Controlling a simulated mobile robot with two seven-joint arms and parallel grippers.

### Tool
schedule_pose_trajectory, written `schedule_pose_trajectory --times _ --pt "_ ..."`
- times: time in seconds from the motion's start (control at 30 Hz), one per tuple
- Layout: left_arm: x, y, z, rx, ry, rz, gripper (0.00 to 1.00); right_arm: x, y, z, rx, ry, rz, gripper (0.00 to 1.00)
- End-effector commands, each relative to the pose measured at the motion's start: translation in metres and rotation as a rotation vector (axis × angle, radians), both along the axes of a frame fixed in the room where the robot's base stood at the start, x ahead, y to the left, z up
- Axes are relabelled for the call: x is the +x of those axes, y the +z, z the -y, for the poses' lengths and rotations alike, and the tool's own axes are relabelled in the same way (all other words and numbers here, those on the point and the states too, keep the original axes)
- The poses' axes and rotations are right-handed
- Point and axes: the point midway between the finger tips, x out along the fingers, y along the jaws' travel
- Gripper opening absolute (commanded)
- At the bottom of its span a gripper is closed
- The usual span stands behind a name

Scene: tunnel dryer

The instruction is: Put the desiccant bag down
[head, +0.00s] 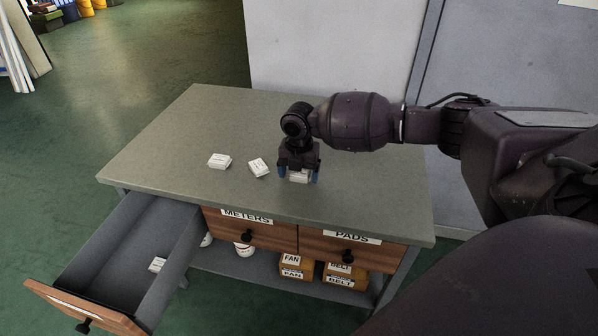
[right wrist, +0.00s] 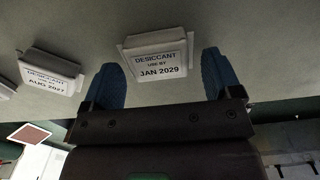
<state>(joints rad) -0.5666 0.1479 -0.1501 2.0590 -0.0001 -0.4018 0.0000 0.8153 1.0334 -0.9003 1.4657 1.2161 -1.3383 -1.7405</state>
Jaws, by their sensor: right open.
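A white desiccant bag labelled JAN 2029 (right wrist: 158,56) rests on the grey worktop (head: 365,205); it also shows in the head view (head: 299,178). My right gripper (head: 299,173) is low over it, open, with its blue fingers on either side. In the right wrist view gaps show between the bag and both fingers (right wrist: 161,75). Two more white bags lie on the worktop to the left, one in the middle (head: 259,168) and one farther left (head: 220,161). The right wrist view shows one labelled AUG 2027 (right wrist: 50,70). My left gripper is not in view.
An open grey drawer (head: 110,238) juts out at the left with a small white item (head: 157,264) inside. Closed drawers are marked METERS (head: 248,229) and PADS (head: 352,248). FAN and BELT boxes (head: 345,275) stand on the shelf below. The worktop's left side is clear.

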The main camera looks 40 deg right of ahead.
Motion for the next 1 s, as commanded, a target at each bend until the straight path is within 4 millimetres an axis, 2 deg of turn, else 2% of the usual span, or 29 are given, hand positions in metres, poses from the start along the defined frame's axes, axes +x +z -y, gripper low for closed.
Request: schedule_pose_trajectory --times 0.17,0.27,0.7,0.83,1.0 --pt "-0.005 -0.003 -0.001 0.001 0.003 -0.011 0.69 0.000 0.002 0.000 0.000 0.000 0.001 0.84" --pt "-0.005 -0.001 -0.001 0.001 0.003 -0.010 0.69 0.001 0.010 0.000 0.000 0.000 0.003 0.84" --pt "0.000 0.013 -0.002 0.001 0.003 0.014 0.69 0.001 0.090 0.000 0.000 0.000 0.004 0.84" --pt "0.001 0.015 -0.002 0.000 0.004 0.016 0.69 0.000 0.108 0.000 -0.001 0.000 0.003 0.84" --pt "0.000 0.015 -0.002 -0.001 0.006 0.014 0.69 0.000 0.120 0.000 0.000 0.000 0.000 0.84"
